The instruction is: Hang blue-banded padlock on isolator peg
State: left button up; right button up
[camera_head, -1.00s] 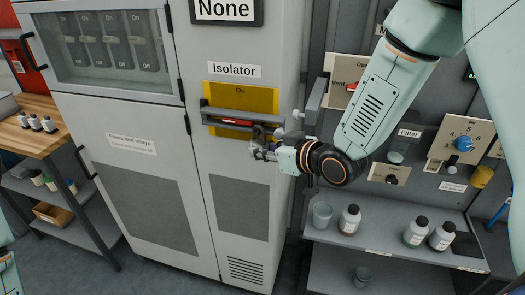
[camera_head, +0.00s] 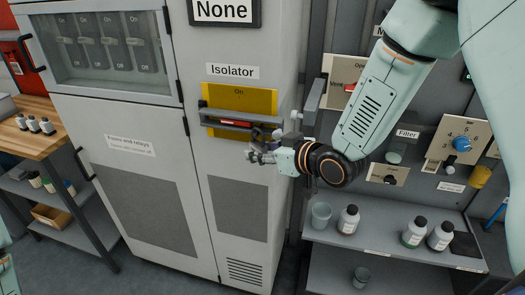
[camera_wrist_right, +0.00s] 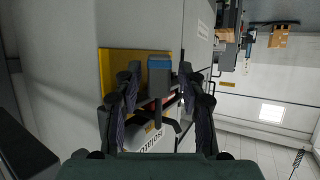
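My right gripper (camera_head: 256,154) is just below and in front of the isolator's grey bar (camera_head: 222,123) on the yellow plate (camera_head: 256,99). Its two fingers are spread apart in the right wrist view (camera_wrist_right: 160,95). Between them, with a gap on each side, is the blue-banded padlock (camera_wrist_right: 158,74), its lower part dark. The padlock stays up at the isolator with no finger visibly closed on it. Its shackle and the peg are hard to make out, so I cannot tell exactly how it sits on the peg. In the head view the padlock is small and partly hidden. My left gripper is not in view.
The grey cabinet (camera_head: 238,170) stands behind the gripper. To the right, a shelf (camera_head: 385,238) holds several bottles and a beaker (camera_head: 320,215), below a panel with a blue knob (camera_head: 460,144). A wooden bench (camera_head: 36,138) is at the far left.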

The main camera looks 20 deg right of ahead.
jog(key=shift+o, duration=0.2)
jog(key=v, duration=0.6)
jog(key=shift+d, duration=0.2)
jog(key=shift+s+d+r, duration=0.15)
jog(key=shift+s+r, duration=0.15)
jog(key=shift+s, duration=0.25)
jog(key=shift+s, duration=0.1)
jog(key=s+d+f+m+g+h+b, duration=0.1)
jog(key=s+f+m+g+b, duration=0.1)
jog(key=s+f, duration=0.35)
jog(key=s+f+m+g+h+b, duration=0.1)
jog(key=s+f+m+g+h, duration=0.1)
jog(key=f, duration=0.7)
jog(key=s+d+f+m+g+h+b, duration=0.15)
jog(key=s+f, duration=0.25)
jog(key=f, duration=0.4)
jog(key=s+f+g+h+b, duration=0.1)
jog(key=s+f+g+b, duration=0.5)
jog(key=s+f, duration=1)
jog(key=s+a, duration=0.1)
jog(key=s, duration=0.3)
jog(key=shift+s+f+g+b, duration=0.3)
jog(key=shift+s+f+g, duration=0.05)
